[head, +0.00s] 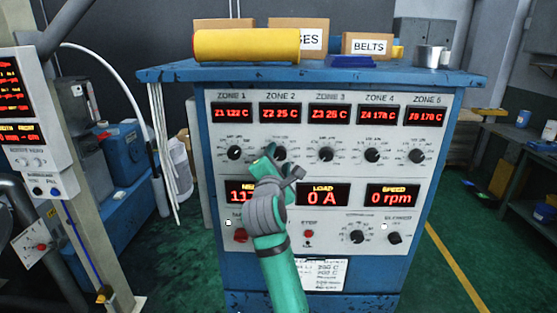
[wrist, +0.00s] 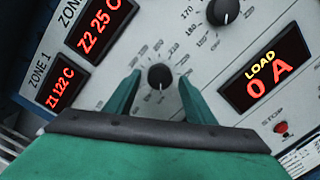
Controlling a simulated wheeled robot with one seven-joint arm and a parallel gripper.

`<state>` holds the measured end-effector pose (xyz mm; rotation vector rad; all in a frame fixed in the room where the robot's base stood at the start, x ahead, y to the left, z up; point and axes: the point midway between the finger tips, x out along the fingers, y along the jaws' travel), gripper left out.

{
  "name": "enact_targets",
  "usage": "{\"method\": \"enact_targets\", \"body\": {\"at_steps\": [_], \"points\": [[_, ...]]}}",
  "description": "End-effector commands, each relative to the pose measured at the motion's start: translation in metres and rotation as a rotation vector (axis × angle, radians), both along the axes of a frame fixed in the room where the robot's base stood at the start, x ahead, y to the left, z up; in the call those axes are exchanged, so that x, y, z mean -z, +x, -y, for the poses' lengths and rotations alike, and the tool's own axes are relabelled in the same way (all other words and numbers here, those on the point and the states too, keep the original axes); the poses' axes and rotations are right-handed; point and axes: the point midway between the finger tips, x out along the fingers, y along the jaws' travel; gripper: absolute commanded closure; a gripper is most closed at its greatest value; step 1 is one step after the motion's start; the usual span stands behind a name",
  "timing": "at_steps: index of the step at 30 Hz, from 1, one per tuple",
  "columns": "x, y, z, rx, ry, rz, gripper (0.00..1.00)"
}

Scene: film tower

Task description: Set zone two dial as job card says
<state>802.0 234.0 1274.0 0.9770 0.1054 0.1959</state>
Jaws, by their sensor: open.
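The zone 2 dial (head: 281,154) is a small black knob under the red Z2 25 C display (head: 280,114), partly hidden by my gripper. In the wrist view the dial (wrist: 160,76) lies between my two green fingertips, with gaps on both sides. My gripper (head: 269,153) is open and holds nothing; it also shows in the wrist view (wrist: 159,80). A white job card (head: 322,272) is fixed low on the blue cabinet front. Its lines seem to give temperatures, but my arm hides part of it and the text is too small to read surely.
The zone 1 dial (head: 235,153) and zone 3 dial (head: 325,154) sit on either side. LOAD (head: 323,194) reads 0 A and SPEED (head: 393,194) reads 0 rpm. A yellow roll (head: 246,45) and boxes lie on the cabinet top. Open floor shows at the right.

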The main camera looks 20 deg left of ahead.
Motion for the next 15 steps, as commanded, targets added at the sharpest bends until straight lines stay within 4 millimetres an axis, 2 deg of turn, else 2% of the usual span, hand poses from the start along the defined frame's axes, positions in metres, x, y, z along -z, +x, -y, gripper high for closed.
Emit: {"method": "enact_targets", "body": {"at_steps": [7,8,12,13,15], "points": [[-0.0001,0.0006,-0.0001,0.0,0.0,0.0,0.51],[-0.0001,0.0006,-0.0001,0.0,0.0,0.0,0.55],[-0.0001,0.0005,0.0,0.0,0.0,0.0,0.89],[-0.0001,0.0005,0.0,0.0,0.0,0.0,0.92],[0.0,0.0005,0.0,0.0,0.0,0.0,0.92]]}}
